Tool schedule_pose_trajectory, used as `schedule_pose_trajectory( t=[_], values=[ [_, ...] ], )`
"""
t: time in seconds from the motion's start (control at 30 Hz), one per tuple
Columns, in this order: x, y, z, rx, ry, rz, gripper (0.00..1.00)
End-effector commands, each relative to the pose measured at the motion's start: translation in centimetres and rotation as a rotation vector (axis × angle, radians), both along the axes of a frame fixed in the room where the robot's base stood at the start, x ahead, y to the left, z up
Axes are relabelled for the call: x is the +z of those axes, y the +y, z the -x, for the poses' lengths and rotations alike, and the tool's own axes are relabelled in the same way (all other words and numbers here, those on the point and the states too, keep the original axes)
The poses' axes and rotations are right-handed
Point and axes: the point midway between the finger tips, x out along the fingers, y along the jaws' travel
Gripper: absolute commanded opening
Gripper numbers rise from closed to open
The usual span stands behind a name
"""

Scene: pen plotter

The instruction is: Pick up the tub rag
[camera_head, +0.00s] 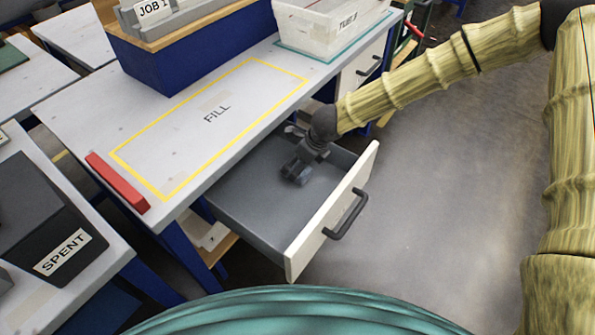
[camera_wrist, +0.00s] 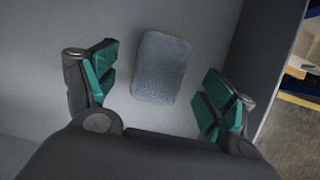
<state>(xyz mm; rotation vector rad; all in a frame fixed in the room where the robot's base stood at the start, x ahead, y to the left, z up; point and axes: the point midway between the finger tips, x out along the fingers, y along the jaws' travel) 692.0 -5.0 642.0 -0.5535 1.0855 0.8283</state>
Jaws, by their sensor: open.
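A small blue-grey textured pad, which looks like the tub rag (camera_wrist: 161,67), lies flat on the grey floor of the open drawer (camera_head: 246,214). In the wrist view my gripper (camera_wrist: 158,88) is open, with one green-padded finger on each side of the pad and a gap on both sides. Neither finger touches it in that view. In the head view my gripper (camera_head: 296,173) reaches down into the drawer, and the pad (camera_head: 306,182) shows only in part beside the fingers. The height of the fingers above the drawer floor is hard to tell.
The drawer's white front (camera_head: 335,208) with a dark handle (camera_head: 346,216) stands pulled out. The table (camera_head: 90,118) marked FILL is beside it, with a red bar (camera_head: 117,182) on its edge. A white tub (camera_head: 312,36) and blue box (camera_head: 150,66) stand behind. Open floor lies right.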

Motion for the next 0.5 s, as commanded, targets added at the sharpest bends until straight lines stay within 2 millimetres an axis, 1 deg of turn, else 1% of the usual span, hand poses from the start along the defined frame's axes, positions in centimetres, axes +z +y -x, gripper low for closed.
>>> schedule_pose_trajectory(
  t=[0.03, 0.2, 0.3, 0.5],
  values=[
    [-0.8, 0.1, -0.1, -0.001, 0.002, 0.0, 0.83],
    [-2.8, 0.7, -0.7, -0.002, 0.001, 0.0, 0.83],
    [-3.3, 0.9, -0.8, 0.0, 0.0, 0.0, 0.83],
    [-3.3, 1.0, -0.8, 0.001, -0.001, -0.001, 0.83]
  ],
)
